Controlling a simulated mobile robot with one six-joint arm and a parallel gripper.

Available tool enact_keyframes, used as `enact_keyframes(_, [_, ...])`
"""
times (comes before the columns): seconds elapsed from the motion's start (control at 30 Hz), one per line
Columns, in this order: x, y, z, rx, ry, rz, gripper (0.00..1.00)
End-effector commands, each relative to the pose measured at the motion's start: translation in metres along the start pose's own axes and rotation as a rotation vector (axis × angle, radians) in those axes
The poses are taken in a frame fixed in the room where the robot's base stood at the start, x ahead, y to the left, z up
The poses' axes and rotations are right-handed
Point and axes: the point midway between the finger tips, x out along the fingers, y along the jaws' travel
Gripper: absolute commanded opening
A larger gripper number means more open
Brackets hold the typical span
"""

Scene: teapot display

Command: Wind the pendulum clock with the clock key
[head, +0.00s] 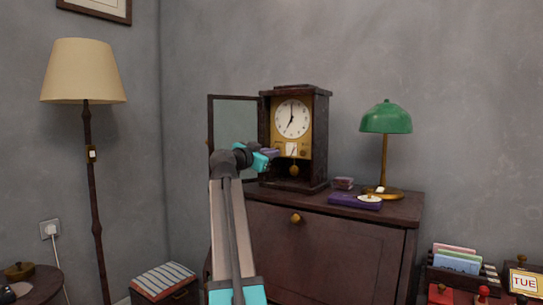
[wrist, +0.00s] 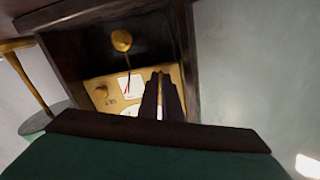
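The pendulum clock (head: 265,140) stands on the cabinet with its glass door swung open to the left. Its white dial (head: 292,118) and brass pendulum bob (head: 294,171) show. My gripper (head: 274,153) is in front of the lower dial plate. In the wrist view the clock appears upside down, with the bob (wrist: 122,40) above the plate. The dark fingers of my gripper (wrist: 160,74) lie close together over the plate, with no held thing visible. A small brass knob-like piece (wrist: 100,92) is on the plate beside a white card (wrist: 131,87). I cannot make out a separate clock key.
The open clock door (head: 234,118) stands just left of my gripper. On the cabinet (head: 330,245) are a purple box or book (head: 350,201) and a green-shaded lamp (head: 386,118) to the right. A floor lamp (head: 84,75) stands at left.

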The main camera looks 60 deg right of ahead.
Motion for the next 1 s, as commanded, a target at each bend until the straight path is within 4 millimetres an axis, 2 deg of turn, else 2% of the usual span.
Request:
enact_keyframes(0.13, [0.001,-0.001,-0.004,-0.002,0.006,-0.003,0.0])
enact_keyframes(0.27, [0.001,-0.001,-0.003,-0.002,0.005,-0.003,0.23])
enact_keyframes(0.67, [-0.002,0.0,-0.001,-0.002,0.001,-0.001,0.23])
enact_keyframes(0.87, [-0.014,0.0,-0.001,-0.002,0.001,-0.002,0.23])
enact_keyframes(1.0, [-0.029,0.0,-0.001,-0.001,0.0,-0.003,0.23])
